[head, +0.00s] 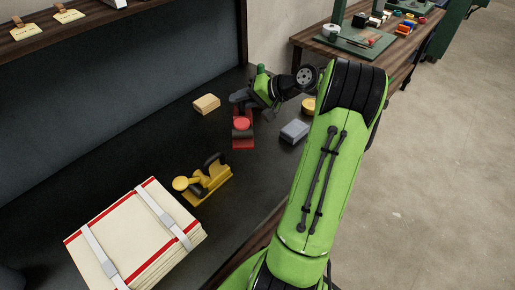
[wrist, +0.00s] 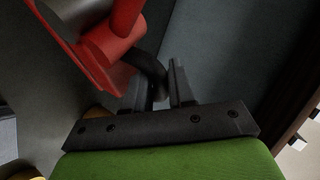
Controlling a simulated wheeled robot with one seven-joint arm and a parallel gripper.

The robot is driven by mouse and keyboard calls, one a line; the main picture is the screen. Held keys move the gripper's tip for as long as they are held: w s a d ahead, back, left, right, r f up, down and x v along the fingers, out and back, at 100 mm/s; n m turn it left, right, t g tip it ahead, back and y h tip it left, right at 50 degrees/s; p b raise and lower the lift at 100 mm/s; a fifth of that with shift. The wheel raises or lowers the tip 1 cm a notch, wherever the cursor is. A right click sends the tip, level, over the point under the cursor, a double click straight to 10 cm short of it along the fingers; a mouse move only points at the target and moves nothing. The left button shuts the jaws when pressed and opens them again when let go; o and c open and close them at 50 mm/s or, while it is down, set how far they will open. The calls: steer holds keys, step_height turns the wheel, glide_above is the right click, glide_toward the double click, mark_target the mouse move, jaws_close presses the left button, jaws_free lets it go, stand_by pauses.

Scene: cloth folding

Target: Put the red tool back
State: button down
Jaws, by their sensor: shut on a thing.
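The red tool (head: 243,136) is at the middle of the dark bench in the head view, with a round red knob and a flat red body. It also shows at the top left of the wrist view (wrist: 90,60), tilted in the picture. My gripper (head: 241,101) is at its far end. In the wrist view my gripper's fingers (wrist: 158,85) are on either side of the tool's curved black handle (wrist: 151,70) and shut on it. I cannot tell whether the tool's base touches the bench.
A yellow tool (head: 208,183) with a black handle lies nearer. A strapped cream-and-red stack (head: 130,235) fills the near left. A tan block (head: 206,103), a grey block (head: 294,131) and a yellow round piece (head: 308,104) lie around the red tool. A shelf (head: 75,25) runs along the back.

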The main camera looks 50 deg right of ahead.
step_height(320, 180, down, 10)
steer(key=b, duration=0.3)
steer(key=shift+r+b, duration=0.2)
steer(key=shift+b, duration=0.2)
steer(key=shift+f, duration=0.15)
steer(key=c, duration=1)
jaws_free()
steer(key=shift+o, duration=0.2)
